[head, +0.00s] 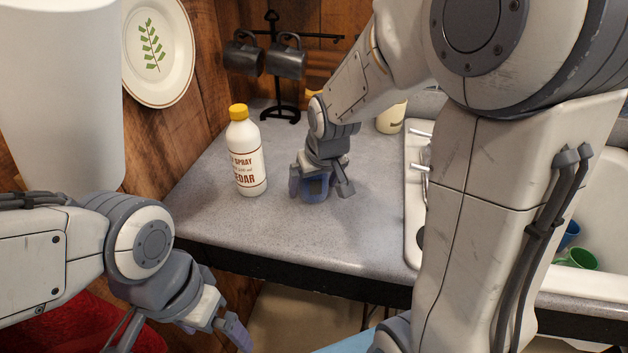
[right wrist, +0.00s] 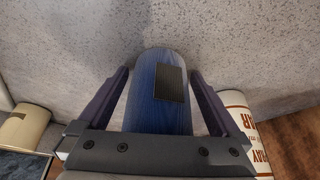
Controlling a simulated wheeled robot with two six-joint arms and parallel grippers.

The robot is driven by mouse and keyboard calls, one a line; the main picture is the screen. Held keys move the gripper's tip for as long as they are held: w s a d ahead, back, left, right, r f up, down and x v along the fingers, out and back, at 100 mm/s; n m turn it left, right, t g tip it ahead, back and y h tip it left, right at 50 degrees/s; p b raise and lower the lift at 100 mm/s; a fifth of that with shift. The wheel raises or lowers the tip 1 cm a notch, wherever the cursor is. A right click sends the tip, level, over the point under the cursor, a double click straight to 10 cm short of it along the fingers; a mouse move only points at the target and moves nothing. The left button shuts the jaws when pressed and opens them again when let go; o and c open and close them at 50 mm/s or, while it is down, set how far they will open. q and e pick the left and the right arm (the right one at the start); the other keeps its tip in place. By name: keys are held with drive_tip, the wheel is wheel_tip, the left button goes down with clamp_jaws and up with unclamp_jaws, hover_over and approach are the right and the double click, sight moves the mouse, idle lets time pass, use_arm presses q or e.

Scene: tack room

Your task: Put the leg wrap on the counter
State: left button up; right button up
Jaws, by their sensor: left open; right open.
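The leg wrap (head: 315,190) is a blue roll on the grey speckled counter (head: 360,235), mostly hidden by my right gripper in the head view. In the right wrist view the wrap (right wrist: 147,92) shows wood-like blue streaks and a black patch. My right gripper (head: 320,190) is open, with one finger on either side of the wrap. The right wrist view shows a gap between each finger and the wrap. My left gripper (head: 185,335) is open and empty, low at the left, in front of the counter's edge.
A white spray bottle (head: 247,160) with a yellow cap stands just left of the wrap. Behind are a rack with dark mugs (head: 287,62) and a cream cup (head: 391,118). A white sink (head: 413,200) lies right, with a green cup (head: 580,259). The counter's front is clear.

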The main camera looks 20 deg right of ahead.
drive_tip(key=shift+r, duration=0.35)
drive_tip(key=p+v, duration=0.1)
drive_tip(key=v, duration=1)
drive_tip(key=shift+s+r, duration=0.25)
drive_tip(key=shift+r, duration=0.05)
drive_tip(key=b+x, duration=0.1)
drive_tip(key=x, duration=1.1)
drive_tip(key=shift+f, duration=0.15)
drive_tip(key=shift+w+r+p, duration=0.15)
drive_tip(key=shift+r+p, duration=1.15)
drive_tip(key=shift+r, duration=0.15)
